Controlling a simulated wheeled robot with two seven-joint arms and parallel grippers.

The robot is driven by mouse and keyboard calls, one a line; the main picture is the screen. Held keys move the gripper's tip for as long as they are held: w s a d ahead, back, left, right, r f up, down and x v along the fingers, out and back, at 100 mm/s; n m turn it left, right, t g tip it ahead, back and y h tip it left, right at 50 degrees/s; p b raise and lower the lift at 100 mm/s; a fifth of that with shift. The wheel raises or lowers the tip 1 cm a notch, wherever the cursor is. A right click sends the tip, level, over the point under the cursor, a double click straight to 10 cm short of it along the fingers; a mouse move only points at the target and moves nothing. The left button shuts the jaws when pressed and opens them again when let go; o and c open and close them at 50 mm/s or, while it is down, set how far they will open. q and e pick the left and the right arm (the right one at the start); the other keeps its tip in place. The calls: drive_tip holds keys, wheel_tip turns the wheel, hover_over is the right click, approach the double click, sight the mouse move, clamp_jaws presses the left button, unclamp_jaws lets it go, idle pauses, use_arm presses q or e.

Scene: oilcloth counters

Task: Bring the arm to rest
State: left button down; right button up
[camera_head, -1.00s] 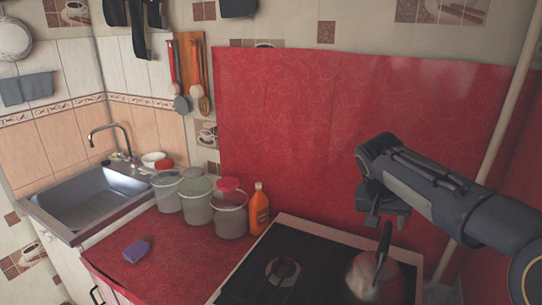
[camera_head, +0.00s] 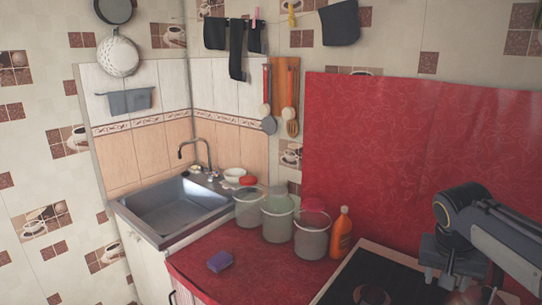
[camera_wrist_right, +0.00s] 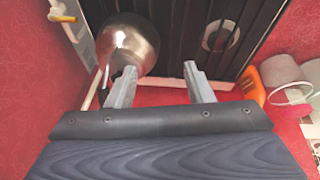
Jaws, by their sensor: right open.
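My right arm comes in from the right in the head view. Its gripper (camera_head: 450,278) hangs over the stove at the lower right. In the right wrist view the two grey fingers (camera_wrist_right: 160,72) stand apart with nothing between them. The steel kettle (camera_wrist_right: 135,35) stands on the stove just beyond the left finger in that view. I cannot tell whether that finger touches it. In the head view the kettle is mostly hidden or cut off. My left gripper is not in view.
The dark stove (camera_head: 372,282) lies below the gripper. An orange bottle (camera_head: 340,235) and several clear buckets (camera_head: 312,238) stand left of it on the red counter (camera_head: 245,250). A purple sponge (camera_head: 220,261) lies in front of the buckets. The sink (camera_head: 180,208) is farther left.

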drive_tip(key=s+a+f+n+t+y, duration=0.1)
drive_tip(key=s+a+f+n+y, duration=0.1)
drive_tip(key=s+a, duration=0.6)
drive_tip(key=s+a+f+n+t+y, duration=0.2)
drive_tip(key=s+a+f+y, duration=0.3)
drive_tip(key=s+a, duration=0.3)
drive_tip(key=s+f+n, duration=0.1)
drive_tip(key=s, duration=0.3)
drive_tip(key=shift+f, duration=0.25)
